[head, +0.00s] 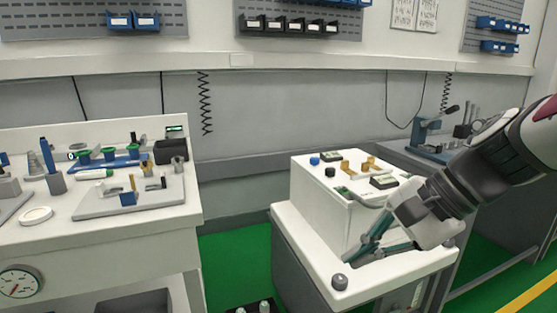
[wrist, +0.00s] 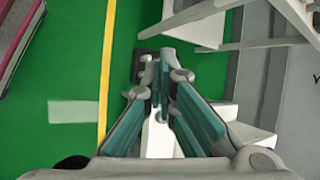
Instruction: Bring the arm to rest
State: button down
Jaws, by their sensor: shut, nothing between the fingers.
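My gripper (head: 356,256) comes in from the right in the head view, pointing down and to the left. Its teal fingers are in front of a white cart (head: 318,205), near the lower ledge of its top. In the wrist view the fingers of my gripper (wrist: 158,62) are close together, with nothing held between them. Whether the fingertips touch the cart is hard to tell.
A white bench (head: 95,232) with tools stands to the left. A bench with a blue press (head: 428,135) is behind on the right. Green floor (head: 235,260) lies between bench and cart.

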jog(key=s+d+f+n+g+h, duration=0.1)
jog(key=s+d+n+h, duration=0.1)
jog(key=s+n, duration=0.35)
jog(key=s+d+f+n+g+h, duration=0.1)
jog(key=s+d+n+h, duration=0.15)
jog(key=s, duration=0.65)
jog(key=s+d+f+n+h, duration=0.1)
jog(key=s+n+h, duration=0.2)
jog(key=s, duration=0.4)
notch_tip(320, 180, up, 30)
jog(key=d+t+p, duration=0.1)
jog(key=t+p, duration=0.2)
jog(key=p, duration=2.5)
jog(key=shift+s+t, duration=0.25)
jog(key=shift+t, duration=0.05)
